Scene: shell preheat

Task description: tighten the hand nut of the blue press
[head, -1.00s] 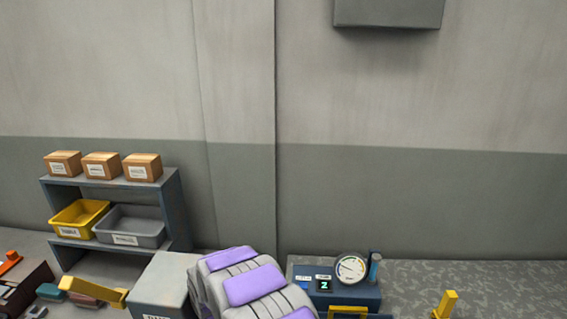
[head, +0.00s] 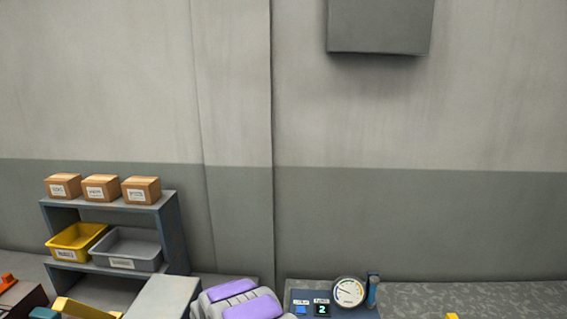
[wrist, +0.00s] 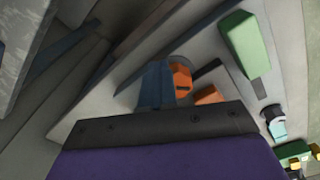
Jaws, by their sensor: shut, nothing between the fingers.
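I cannot tell whether this is the hand nut, or whether my gripper touches either part. In the head view, my gripper is out of sight and no press is clearly recognizable.
In the head view, a blue gauge unit (head: 300,301) stands at the bottom right, and a shelf (head: 172,232) with boxes and bins is at the left. A grey wall box (head: 380,25) hangs above. In the wrist view, a green block (wrist: 246,45) lies at the upper right.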

